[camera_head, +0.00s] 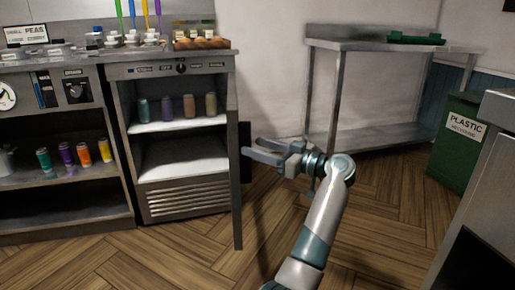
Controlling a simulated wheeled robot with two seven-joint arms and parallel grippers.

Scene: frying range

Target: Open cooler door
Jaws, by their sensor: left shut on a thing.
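The cooler (184,202) stands at the left under the counter, its inside exposed with two white shelves. Its grey door (235,205) stands swung out toward me and is seen nearly edge-on at the cooler's right side. My left gripper (246,151) is at the right of the door, about halfway up, with its fingers pointing left. It is shut on the door, at or near a dark part beside the edge; the exact contact is hard to make out. My right gripper is not in view.
A steel table (375,140) and a green recycling bin (455,165) stand at the right. The wooden floor between is clear.

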